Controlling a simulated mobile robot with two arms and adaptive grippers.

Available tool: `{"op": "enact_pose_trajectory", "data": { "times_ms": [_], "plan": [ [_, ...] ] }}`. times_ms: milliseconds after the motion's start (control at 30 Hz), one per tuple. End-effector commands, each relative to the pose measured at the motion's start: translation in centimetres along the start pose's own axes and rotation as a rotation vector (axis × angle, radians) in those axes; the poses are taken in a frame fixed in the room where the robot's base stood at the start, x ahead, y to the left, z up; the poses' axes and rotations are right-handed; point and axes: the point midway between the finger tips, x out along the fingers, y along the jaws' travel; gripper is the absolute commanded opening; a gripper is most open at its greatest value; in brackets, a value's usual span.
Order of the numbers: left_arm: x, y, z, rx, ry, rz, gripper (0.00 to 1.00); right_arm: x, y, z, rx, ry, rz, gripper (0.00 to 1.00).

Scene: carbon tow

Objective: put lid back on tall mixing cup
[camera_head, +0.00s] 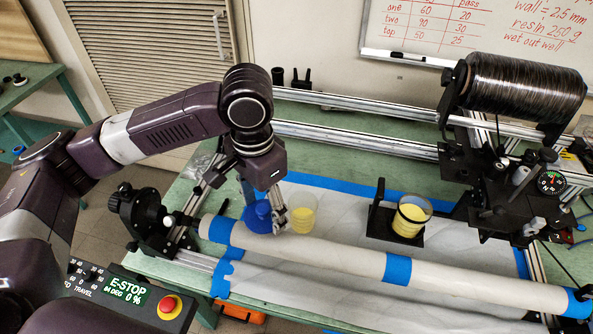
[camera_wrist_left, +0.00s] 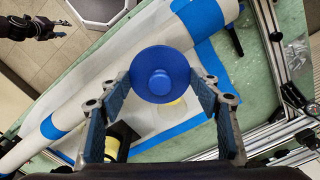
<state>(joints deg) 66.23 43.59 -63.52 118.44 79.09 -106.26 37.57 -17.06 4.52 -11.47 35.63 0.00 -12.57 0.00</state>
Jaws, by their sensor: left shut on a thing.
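My left gripper (camera_head: 266,207) is shut on a blue round lid (camera_head: 257,217) with a raised middle. In the left wrist view the lid (camera_wrist_left: 160,74) sits between the two fingers. A clear cup with yellow contents (camera_head: 302,214) stands open just right of the gripper in the head view. In the wrist view a little yellow shows beyond the lid, which hides most of what is behind it. A second clear cup (camera_head: 411,216) with yellow contents and a dark band stands on a black holder. A dark gripper-like part, probably my right gripper (camera_wrist_left: 62,27), shows small in the wrist view.
A long pale tube (camera_head: 330,257) with blue tape bands runs across the front of the green bench. The black winder end (camera_head: 140,215) stands left, and the carbon spool carriage (camera_head: 500,180) right.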

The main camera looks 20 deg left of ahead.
Motion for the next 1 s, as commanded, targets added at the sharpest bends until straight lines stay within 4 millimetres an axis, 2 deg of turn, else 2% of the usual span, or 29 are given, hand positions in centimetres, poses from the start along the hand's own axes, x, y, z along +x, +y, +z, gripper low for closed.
{"op": "enact_pose_trajectory", "data": {
  "times_ms": [400, 1000],
  "plan": [
    [0.5, -0.7, -6.1, 0.724, 0.000, 0.002, 0.51, -2.6, 0.4, 0.5, 0.002, -0.011, 0.004, 0.40],
    [2.7, -1.8, -12.5, 1.749, 0.003, 0.000, 0.51, -5.6, 0.0, -0.1, -0.001, -0.007, -0.001, 0.40]
  ]
}}
